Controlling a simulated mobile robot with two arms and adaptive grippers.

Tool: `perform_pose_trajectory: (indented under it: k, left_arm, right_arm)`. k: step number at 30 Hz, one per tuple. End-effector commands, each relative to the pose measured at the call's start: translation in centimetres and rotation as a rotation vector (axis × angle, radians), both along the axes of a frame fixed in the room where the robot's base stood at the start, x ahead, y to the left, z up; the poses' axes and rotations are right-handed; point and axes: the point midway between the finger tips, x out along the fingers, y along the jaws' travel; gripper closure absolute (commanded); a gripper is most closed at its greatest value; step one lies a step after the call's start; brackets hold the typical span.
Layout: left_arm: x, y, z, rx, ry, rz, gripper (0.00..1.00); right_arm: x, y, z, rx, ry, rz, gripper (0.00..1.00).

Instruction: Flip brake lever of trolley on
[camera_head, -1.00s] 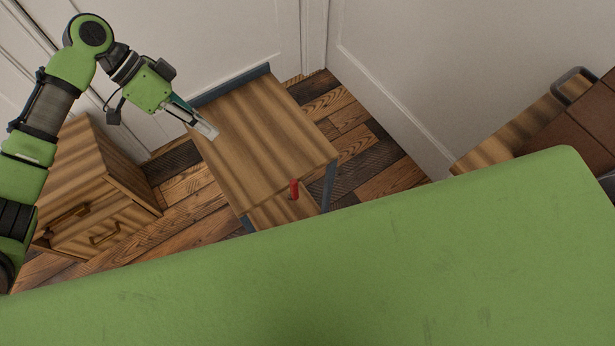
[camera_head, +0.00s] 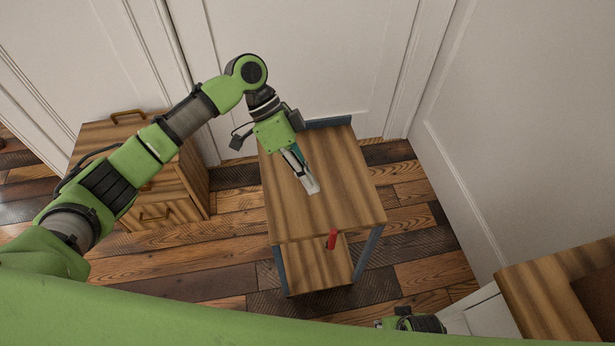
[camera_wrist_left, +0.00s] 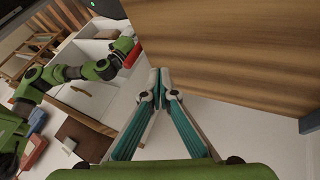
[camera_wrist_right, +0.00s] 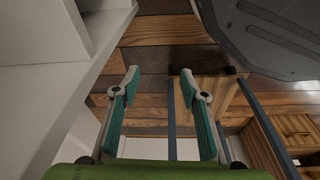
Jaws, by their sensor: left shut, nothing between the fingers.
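The trolley (camera_head: 345,205) has a striped wooden top, a lower shelf and blue-grey legs. In the left wrist view the lever (camera_wrist_left: 133,54) shows beside the panel edge, left of the fingertips. My left gripper (camera_head: 313,189) is shut and empty above the trolley top, behind and left of the lever and apart from it. My right gripper (camera_wrist_right: 160,78) is open and empty in its wrist view, pointing toward the plank floor.
A wooden drawer cabinet (camera_head: 190,180) stands left of the trolley. White doors and walls (camera_head: 300,60) close off the back and right. Another wooden unit (camera_head: 535,290) is at the lower right. Plank floor (camera_head: 235,245) is clear between cabinet and trolley.

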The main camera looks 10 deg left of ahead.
Motion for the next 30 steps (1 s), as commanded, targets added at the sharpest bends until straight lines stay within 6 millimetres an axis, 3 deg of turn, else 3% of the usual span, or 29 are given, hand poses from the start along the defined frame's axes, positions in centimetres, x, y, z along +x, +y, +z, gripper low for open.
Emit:
perform_pose_trajectory:
  k: [8, 18, 30]
  left_arm:
    - [-2.2, -3.1, -5.0, -0.002, 0.002, -0.003, 1.00]
    - [-5.5, -4.1, -4.7, 0.001, -0.002, -0.002, 1.00]
    - [-5.8, -4.1, -4.6, 0.000, -0.001, 0.000, 1.00]
  right_arm:
    - [1.0, 0.1, 2.2, 0.001, -0.015, -0.002, 0.60]
    - [0.7, 0.1, 1.7, 0.000, -0.009, -0.002, 0.60]
    - [0.7, 0.1, 1.7, 0.000, -0.009, -0.001, 0.60]
